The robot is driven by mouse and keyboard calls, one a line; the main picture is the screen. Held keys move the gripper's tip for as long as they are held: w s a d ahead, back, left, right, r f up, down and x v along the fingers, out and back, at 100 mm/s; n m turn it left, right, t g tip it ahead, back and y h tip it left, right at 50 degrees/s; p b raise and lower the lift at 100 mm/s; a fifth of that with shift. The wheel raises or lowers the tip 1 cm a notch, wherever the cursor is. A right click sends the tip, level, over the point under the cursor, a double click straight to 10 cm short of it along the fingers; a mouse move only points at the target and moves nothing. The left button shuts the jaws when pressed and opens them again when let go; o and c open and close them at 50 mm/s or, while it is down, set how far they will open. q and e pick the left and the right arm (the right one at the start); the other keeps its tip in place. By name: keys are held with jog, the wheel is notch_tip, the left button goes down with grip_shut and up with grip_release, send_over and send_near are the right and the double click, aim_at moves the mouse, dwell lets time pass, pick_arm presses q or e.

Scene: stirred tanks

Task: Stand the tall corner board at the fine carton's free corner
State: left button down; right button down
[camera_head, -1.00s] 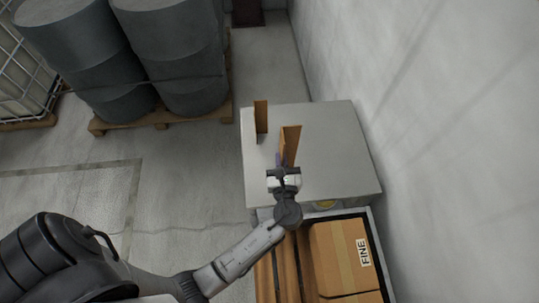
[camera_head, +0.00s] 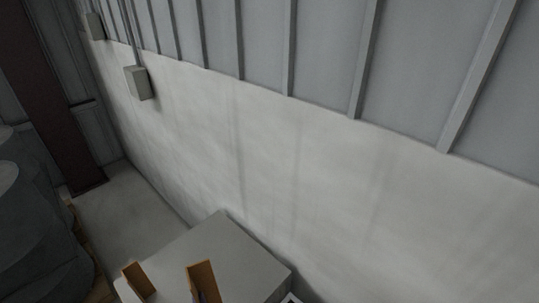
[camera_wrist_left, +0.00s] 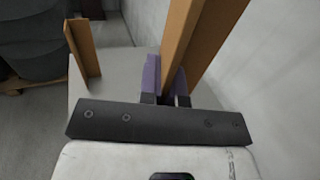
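The tall orange-brown corner board (camera_head: 203,282) stands up at the bottom edge of the head view, its lower part cut off. In the left wrist view the board (camera_wrist_left: 190,45) rises between the purple fingers of my left gripper (camera_wrist_left: 165,82), which look shut on it. A second corner board (camera_head: 138,281) is upright to its left, and it also shows in the left wrist view (camera_wrist_left: 84,47), apart from the gripper. The fine carton is outside both current views. My right gripper is not in view.
The boards are over a grey box-shaped stand (camera_head: 220,250) beside the pale wall (camera_head: 300,170). Dark drums (camera_head: 35,235) on a pallet stand at the left. A bare floor strip (camera_head: 125,205) lies between drums and wall.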

pick_arm(q)
jog(key=r+m+h, duration=0.1)
jog(key=r+h, duration=0.1)
jog(key=r, duration=0.1)
jog(key=r+m+t+h, duration=0.1)
jog(key=r+m+h, duration=0.1)
jog(key=r, duration=0.2)
jog(key=r+m+t+h, duration=0.1)
jog(key=r+h, duration=0.2)
jog(key=shift+s+d+r+m, duration=0.3)
jog(key=shift+s+d+m, duration=0.1)
notch_tip(320, 180, up, 29)
jog(key=p, duration=2.3)
send_over(193, 288)
jog(key=w+a, duration=0.1)
jog(key=a, duration=0.2)
jog(key=shift+a+h, duration=0.2)
jog(key=shift+h, duration=0.2)
